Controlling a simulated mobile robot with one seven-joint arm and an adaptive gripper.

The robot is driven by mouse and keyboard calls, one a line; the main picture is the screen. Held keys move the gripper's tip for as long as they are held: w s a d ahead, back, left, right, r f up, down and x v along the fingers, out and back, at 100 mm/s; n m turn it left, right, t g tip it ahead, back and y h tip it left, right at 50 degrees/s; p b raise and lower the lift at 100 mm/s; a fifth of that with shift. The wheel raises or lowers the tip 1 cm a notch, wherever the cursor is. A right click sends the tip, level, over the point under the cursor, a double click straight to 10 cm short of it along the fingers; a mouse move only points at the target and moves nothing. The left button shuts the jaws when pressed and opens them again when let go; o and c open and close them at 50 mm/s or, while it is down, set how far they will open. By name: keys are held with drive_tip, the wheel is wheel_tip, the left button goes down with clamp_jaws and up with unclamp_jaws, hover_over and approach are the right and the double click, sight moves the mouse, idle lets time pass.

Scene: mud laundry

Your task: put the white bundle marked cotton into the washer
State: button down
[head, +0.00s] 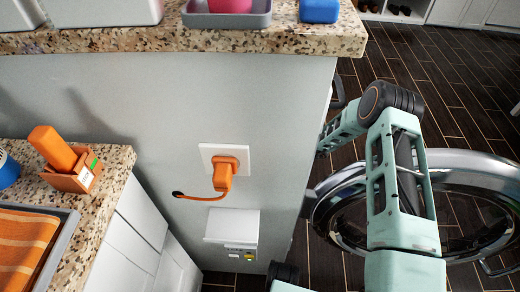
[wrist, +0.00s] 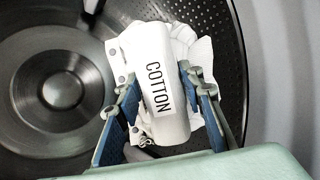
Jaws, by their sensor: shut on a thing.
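The white bundle (wrist: 155,70) carries a label reading COTTON and shows in the middle of the wrist view. My gripper (wrist: 158,78) is shut on it, with one blue-padded finger on each side. The washer's dark metal drum (wrist: 222,30) surrounds the bundle in the wrist view, with its perforated wall at the right and a round hub at the left. The bundle is inside the drum opening; whether it touches the drum is unclear. In the head view, the washer's round chrome-rimmed door (head: 475,165) stands at the right, partly behind my arm. My gripper and the bundle are hidden there.
A grey partition (head: 270,110) with a speckled counter top (head: 285,40) stands left of my arm. An orange plug and cord (head: 222,175) stick out from its side. A lower counter (head: 112,165) holds an orange block in a holder (head: 70,170). Dark floor is open at upper right.

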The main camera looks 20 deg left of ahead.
drive_tip(key=c, duration=1.2)
unclamp_jaws()
drive_tip(key=v, duration=1.2)
drive_tip(key=shift+r, duration=0.1)
